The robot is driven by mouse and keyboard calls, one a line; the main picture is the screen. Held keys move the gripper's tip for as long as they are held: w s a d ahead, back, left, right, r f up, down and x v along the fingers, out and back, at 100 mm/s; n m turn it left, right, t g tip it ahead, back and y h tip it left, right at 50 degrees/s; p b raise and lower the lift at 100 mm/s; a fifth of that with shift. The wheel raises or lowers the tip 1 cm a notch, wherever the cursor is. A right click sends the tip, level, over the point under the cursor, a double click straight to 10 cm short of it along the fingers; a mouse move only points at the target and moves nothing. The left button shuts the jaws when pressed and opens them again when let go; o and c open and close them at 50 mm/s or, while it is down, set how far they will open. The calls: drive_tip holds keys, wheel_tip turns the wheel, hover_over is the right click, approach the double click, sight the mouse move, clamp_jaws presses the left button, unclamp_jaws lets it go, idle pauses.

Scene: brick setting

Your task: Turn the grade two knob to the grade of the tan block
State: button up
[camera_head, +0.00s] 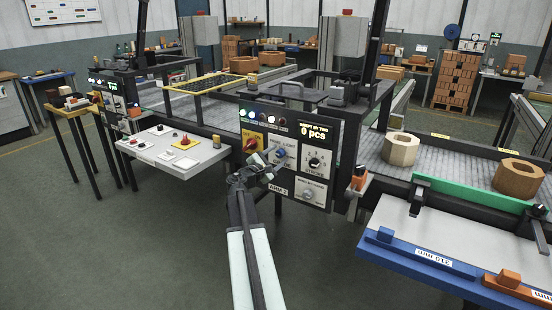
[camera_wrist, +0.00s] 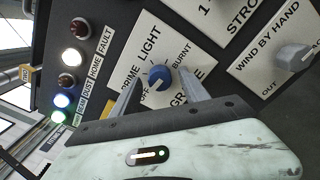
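The blue grade knob (camera_wrist: 158,76) sits on a white plate (camera_wrist: 150,45) lettered PRIME, LIGHT, BURNT, OFF and GRADE. A pale mark on the knob seems to face OFF, though it is small. The knob also shows on the front panel in the head view (camera_head: 280,152). My gripper (camera_wrist: 160,80) is open, with one finger on each side of the knob and gaps visible. It also shows at the panel in the head view (camera_head: 268,165). A pale tan eight-sided block (camera_head: 401,149) stands on the conveyor to the right. A browner ring-shaped block (camera_head: 519,179) stands farther right.
A stroke dial (camera_head: 317,161) and a grey wind-by-hand knob (camera_wrist: 293,57) are close beside the grade knob. A red switch on yellow (camera_head: 251,142) is at left. The display (camera_head: 314,133) reads 0 pcs. A green bar (camera_head: 480,193) edges the conveyor.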

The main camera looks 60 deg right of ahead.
drive_tip(key=c, duration=1)
drive_tip(key=shift+a, duration=0.4)
clamp_jaws()
drive_tip(key=shift+d, duration=0.25)
drive_tip(key=shift+d+m, duration=0.1)
drive_tip(key=shift+m, duration=0.9)
drive_tip(key=m, duration=0.4)
drive_tip(key=shift+r, duration=0.1)
drive_tip(key=m, duration=0.4)
drive_tip(key=shift+m, duration=0.3)
